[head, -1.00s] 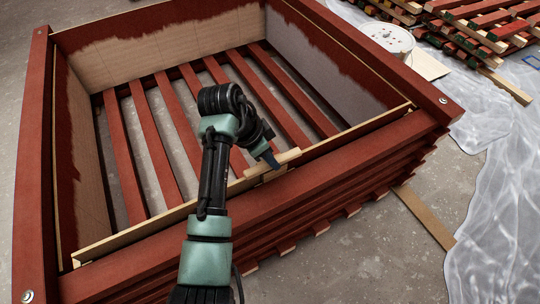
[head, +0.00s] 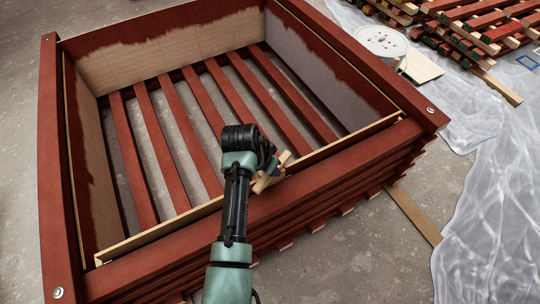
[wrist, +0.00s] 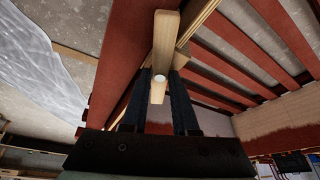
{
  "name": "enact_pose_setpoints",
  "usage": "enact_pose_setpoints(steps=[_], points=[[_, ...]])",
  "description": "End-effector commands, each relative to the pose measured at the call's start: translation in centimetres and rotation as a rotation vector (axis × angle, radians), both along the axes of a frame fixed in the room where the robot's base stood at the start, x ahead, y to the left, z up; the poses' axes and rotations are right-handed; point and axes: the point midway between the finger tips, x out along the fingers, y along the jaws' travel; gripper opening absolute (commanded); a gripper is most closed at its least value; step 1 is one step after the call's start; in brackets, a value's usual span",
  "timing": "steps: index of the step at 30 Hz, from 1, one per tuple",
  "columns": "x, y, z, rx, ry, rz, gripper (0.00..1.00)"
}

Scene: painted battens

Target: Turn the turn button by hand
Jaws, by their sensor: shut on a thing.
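The turn button is a short bar of pale bare wood (wrist: 166,45) on the red crate's near edge. In the wrist view it runs up the picture between my fingers, with a round white screw head near its middle. In the head view the turn button (head: 263,184) lies at a slant to the near panel's edge, partly hidden by my wrist. My gripper (wrist: 161,88) is shut on the turn button, with one dark finger on each side. My fingertips are mostly hidden in the head view.
The red crate (head: 180,259) has a slatted floor and partly painted inner walls. A white round lid or bucket (head: 382,41) stands beyond its far right side. Stacked painted battens (head: 480,25) lie at the top right, near clear plastic sheeting (head: 480,200).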

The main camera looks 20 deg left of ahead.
Motion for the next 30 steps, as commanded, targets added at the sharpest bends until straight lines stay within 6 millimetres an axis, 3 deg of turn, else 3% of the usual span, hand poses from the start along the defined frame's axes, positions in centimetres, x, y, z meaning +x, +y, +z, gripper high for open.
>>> enact_pose_setpoints(steps=[2,30], points=[[-0.18,-0.25,0.65,-0.002,0.006,0.072,0.0],[0.15,-0.85,-0.06,0.002,0.003,0.903,0.0]])
